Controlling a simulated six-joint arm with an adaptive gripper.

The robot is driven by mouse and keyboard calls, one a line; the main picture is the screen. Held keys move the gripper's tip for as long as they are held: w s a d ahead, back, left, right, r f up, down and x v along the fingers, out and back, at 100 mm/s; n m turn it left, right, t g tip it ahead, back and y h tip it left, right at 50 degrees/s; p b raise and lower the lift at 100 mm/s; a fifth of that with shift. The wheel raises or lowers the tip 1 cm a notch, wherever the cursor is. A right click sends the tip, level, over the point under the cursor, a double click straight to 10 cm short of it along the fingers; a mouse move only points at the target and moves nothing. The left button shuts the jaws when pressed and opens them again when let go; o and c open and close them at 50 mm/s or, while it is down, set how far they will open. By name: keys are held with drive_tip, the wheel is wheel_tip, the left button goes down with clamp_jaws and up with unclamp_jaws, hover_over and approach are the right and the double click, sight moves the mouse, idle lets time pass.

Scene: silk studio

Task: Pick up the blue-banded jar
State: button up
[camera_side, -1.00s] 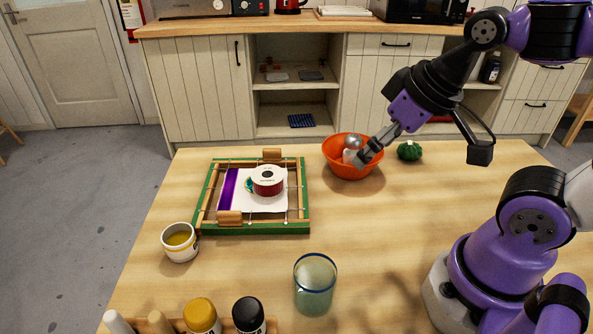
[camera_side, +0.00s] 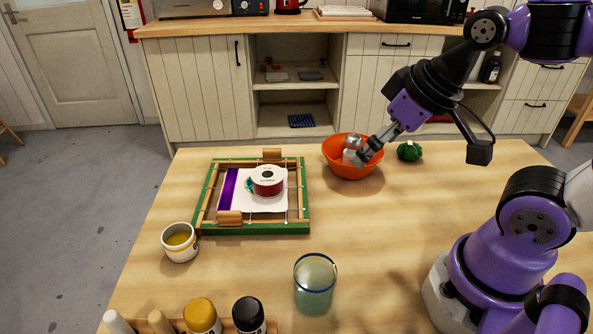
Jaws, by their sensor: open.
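A clear glass jar (camera_side: 315,288) with a blue band around its rim stands upright at the front middle of the wooden table. Its lower part looks pale green. My gripper (camera_side: 361,159) is open, over the right side of the orange bowl (camera_side: 340,166), well behind the jar and to its right. A small white object with a silvery round top (camera_side: 350,148) is in the bowl, close to the fingertips. I cannot tell whether the fingers touch it.
A white cup (camera_side: 180,243) stands left of the jar. Capped bottles (camera_side: 203,317) stand at the front edge. A dark green object (camera_side: 409,151) lies right of the bowl.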

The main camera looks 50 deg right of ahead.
idle(0.3)
drive_tip(key=n+g, duration=0.6)
drive_tip(key=n, duration=2.9)
hover_over(314, 285)
drive_tip(key=a, duration=0.1)
wheel_tip(314, 285, down, 6)
drive_tip(key=f, duration=0.4)
drive_tip(key=shift+s+a+f, duration=0.15)
drive_tip(key=shift+s+f, duration=0.25)
drive_tip(key=f, duration=0.5)
drive_tip(key=shift+s+a+f, duration=0.15)
drive_tip(key=shift+s+f, duration=0.05)
drive_tip(key=shift+f, duration=0.1)
drive_tip(key=c, duration=1.4)
